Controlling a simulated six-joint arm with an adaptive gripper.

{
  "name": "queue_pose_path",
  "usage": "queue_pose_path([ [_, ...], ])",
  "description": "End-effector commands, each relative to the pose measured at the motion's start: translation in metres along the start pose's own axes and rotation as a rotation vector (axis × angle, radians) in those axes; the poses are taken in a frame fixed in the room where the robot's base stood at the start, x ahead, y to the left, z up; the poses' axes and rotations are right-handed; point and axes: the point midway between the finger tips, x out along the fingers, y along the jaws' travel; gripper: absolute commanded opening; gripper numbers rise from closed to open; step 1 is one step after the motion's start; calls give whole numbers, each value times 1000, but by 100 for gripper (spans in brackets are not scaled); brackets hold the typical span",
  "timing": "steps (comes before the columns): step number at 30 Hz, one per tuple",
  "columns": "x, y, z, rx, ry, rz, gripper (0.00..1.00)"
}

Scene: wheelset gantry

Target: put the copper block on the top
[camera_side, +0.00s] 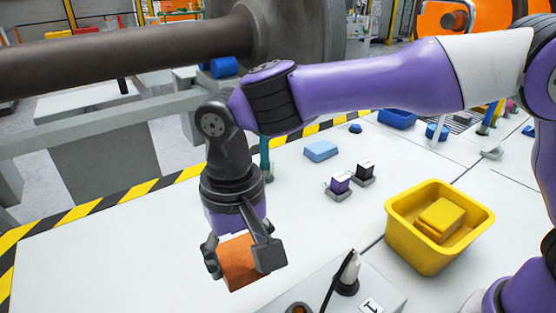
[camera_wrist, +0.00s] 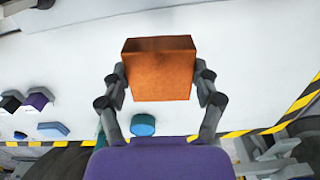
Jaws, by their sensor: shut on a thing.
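The copper block (camera_side: 238,262) is an orange-brown cube held between the fingers of my gripper (camera_side: 243,258). In the side view it hangs slightly tilted over the front left of the white table, and I cannot tell its exact height above it. In the wrist view the copper block (camera_wrist: 160,70) sits squarely between the two dark fingers of my gripper (camera_wrist: 160,84), one on each side. My gripper is shut on it. Which surface is "the top" is not clear from these views.
A yellow bin (camera_side: 425,255) with a yellow block (camera_side: 440,218) stands right. A purple block (camera_side: 340,183), a black block (camera_side: 365,171) and a light blue block (camera_side: 321,151) stand behind. A control box (camera_side: 380,296) is in front. A large brown shaft (camera_side: 120,55) crosses the back.

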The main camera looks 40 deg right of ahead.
Motion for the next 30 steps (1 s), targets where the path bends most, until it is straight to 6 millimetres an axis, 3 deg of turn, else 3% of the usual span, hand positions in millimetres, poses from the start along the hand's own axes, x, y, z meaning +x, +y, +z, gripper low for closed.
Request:
queue_pose_path([
  [6,32,24,-48,7,-2,2,14],
  [12,54,40,-83,3,0,0,14],
  [19,65,45,-92,0,0,0,14],
  [26,95,44,-92,0,-2,0,14],
  [30,97,44,-92,0,1,-1,14],
])
